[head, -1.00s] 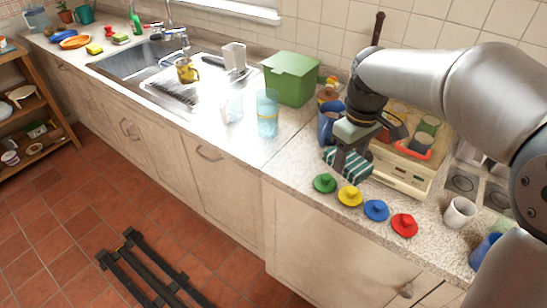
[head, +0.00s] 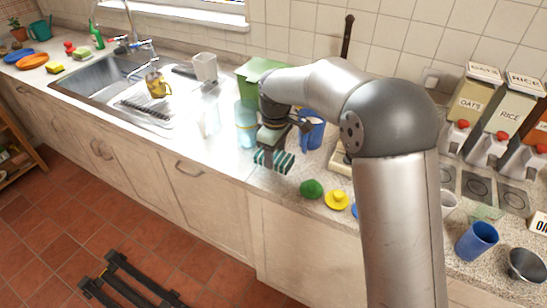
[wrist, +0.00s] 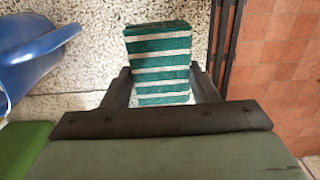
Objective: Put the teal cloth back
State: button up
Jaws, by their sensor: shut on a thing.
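The teal cloth (head: 273,160) is folded, with white stripes. My gripper (head: 272,150) is shut on it and holds it near the front edge of the counter, left of the green lid. In the wrist view the cloth (wrist: 158,62) sits between the two dark fingers of my gripper (wrist: 162,88), with speckled counter behind it. I cannot tell whether the cloth touches the counter.
Green (head: 311,189) and yellow (head: 337,200) lids lie along the counter. The sink (head: 95,82) and drainer with a yellow mug (head: 157,86) are further left.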

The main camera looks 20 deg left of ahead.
jog(key=shift+w+a+f, duration=0.25)
jog(key=shift+w+f, duration=0.05)
jog(key=shift+f, duration=0.15)
jog(key=shift+w+a+f, duration=0.1)
jog(key=shift+f, duration=1.65)
jog(key=shift+f, duration=0.15)
jog(key=shift+f, duration=0.1)
jog(key=o, duration=0.9)
jog(key=shift+o, duration=0.2)
notch_tip(320, 180, up, 12)
jog(key=shift+r+b, duration=0.25)
jog(key=shift+b, duration=0.05)
